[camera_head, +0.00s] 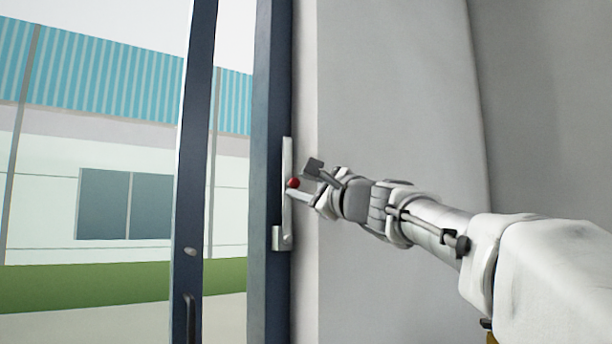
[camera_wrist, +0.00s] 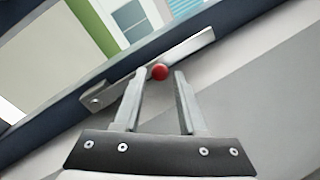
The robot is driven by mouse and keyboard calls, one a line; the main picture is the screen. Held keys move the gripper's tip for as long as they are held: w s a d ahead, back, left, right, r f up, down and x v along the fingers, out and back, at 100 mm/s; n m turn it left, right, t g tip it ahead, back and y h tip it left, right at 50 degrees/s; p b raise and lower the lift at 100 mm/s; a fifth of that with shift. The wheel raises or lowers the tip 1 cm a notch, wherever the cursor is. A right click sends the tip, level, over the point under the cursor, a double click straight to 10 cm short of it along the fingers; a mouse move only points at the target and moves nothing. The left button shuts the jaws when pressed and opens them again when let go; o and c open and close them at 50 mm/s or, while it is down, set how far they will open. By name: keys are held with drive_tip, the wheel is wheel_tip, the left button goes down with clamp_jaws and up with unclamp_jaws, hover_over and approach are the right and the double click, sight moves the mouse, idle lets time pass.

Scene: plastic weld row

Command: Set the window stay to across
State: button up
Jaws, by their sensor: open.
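The window stay is a pale metal bar (camera_head: 287,190) standing upright along the dark window frame in the head view. It has a short foot at its lower end and a red knob (camera_head: 293,183) near its middle. In the wrist view the bar (camera_wrist: 190,47) runs diagonally, and the red knob (camera_wrist: 159,72) shows between the fingertips. My gripper (camera_head: 303,180) is open, with a finger on either side of the knob. It also shows in the wrist view (camera_wrist: 160,72). I cannot tell whether either finger touches the knob.
The dark window frame (camera_head: 270,100) stands left of the stay, and a dark sash edge (camera_head: 190,150) stands further left, with a gap between them. A grey wall (camera_head: 400,90) is to the right, behind my arm. A building and grass show outside.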

drive_tip(key=shift+x, duration=0.8)
drive_tip(key=shift+c, duration=0.2)
clamp_jaws()
idle(0.8)
